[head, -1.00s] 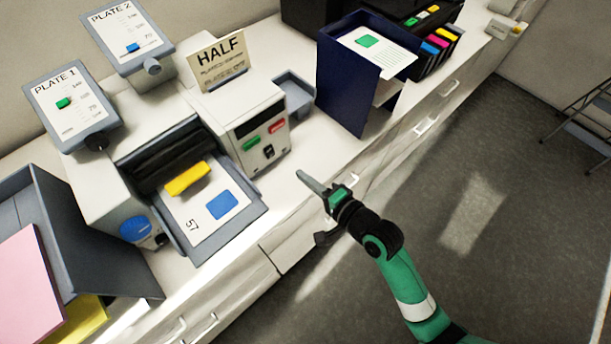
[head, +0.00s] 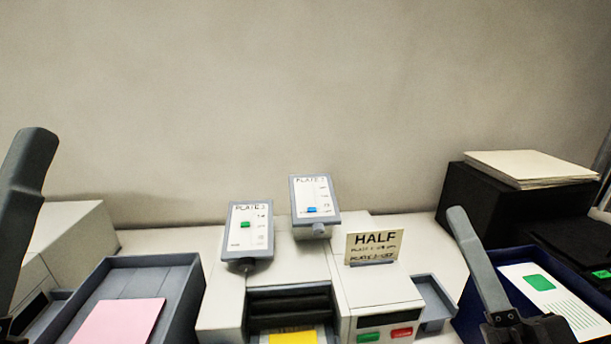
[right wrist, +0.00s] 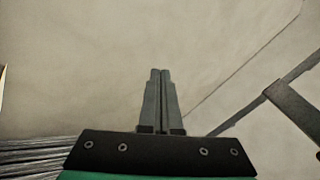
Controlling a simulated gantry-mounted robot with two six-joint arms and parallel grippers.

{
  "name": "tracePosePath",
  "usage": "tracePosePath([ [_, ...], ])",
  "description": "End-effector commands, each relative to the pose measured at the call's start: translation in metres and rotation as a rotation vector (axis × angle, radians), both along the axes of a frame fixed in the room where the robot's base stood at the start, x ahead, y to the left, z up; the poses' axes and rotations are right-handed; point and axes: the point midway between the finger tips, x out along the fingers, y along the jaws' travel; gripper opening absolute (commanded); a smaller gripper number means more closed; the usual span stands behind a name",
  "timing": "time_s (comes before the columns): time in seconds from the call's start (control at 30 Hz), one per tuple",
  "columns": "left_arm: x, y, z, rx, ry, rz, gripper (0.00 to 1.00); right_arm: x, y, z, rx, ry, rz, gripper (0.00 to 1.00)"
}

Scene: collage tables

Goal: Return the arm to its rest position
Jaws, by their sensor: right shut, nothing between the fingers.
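My right gripper (head: 460,215) stands upright at the lower right of the head view, its grey fingers pointing up in front of the blue stand. In the right wrist view its two fingers (right wrist: 160,75) lie side by side, shut and empty, against a bare pale surface. My left gripper (head: 36,138) shows at the left edge of the head view, also pointing up. Its finger spacing is hidden from this angle. Most of both arms is out of view.
The machine with the PLATE panels (head: 250,238) and the HALF sign (head: 373,248) stands mid-counter. A grey tray (head: 186,300) with pink paper (head: 120,322) is left. The blue stand (head: 468,300) and a black box (head: 470,200) are right. The wall above is bare.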

Motion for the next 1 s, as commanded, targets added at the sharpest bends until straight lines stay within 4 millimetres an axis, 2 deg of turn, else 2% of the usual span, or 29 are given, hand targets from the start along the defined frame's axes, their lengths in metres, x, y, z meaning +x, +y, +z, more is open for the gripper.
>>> tracePosePath([
  [0.03, 0.0, 0.0, 0.0, 0.0, 0.0, 0.0, 0.5, -0.021, 0.0, 0.038, -0.076, -0.101, -0.068, 0.0],
  [0.13, 0.0, 0.0, 0.0, 0.0, 0.0, 0.0, 0.5, -0.064, -0.005, 0.094, -0.27, -0.27, -0.282, 0.0],
  [0.2, 0.0, 0.0, 0.0, 0.0, 0.0, 0.0, 0.5, -0.084, -0.012, 0.11, -0.426, -0.327, -0.47, 0.0],
  [0.3, 0.0, 0.0, 0.0, 0.0, 0.0, 0.0, 0.5, -0.083, -0.018, 0.104, -0.663, -0.31, -0.687, 0.0],
  [0.33, 0.0, 0.0, 0.008, 0.0, 0.001, 0.0, 0.5, -0.082, -0.018, 0.112, -0.717, -0.311, -0.728, 0.0],
  [0.37, 0.001, 0.0, 0.037, 0.0, 0.003, 0.0, 0.5, -0.082, -0.018, 0.142, -0.706, -0.312, -0.72, 0.0],
  [0.4, 0.0, 0.0, 0.056, 0.0, 0.001, 0.0, 0.5, -0.082, -0.017, 0.161, -0.703, -0.312, -0.717, 0.0],
  [0.6, 0.0, 0.0, 0.13, 0.0, -0.001, 0.0, 0.5, -0.081, -0.017, 0.233, -0.701, -0.31, -0.714, 0.0],
  [0.7, 0.0, 0.0, 0.151, 0.0, -0.001, 0.0, 0.5, -0.081, -0.017, 0.253, -0.702, -0.309, -0.713, 0.0],
  [0.77, 0.0, 0.0, 0.156, 0.0, 0.0, 0.0, 0.5, -0.081, -0.017, 0.258, -0.701, -0.309, -0.712, 0.0],
  [1.0, 0.0, 0.0, 0.152, 0.0, 0.001, 0.0, 0.5, -0.081, -0.017, 0.255, -0.701, -0.309, -0.712, 0.0],
])
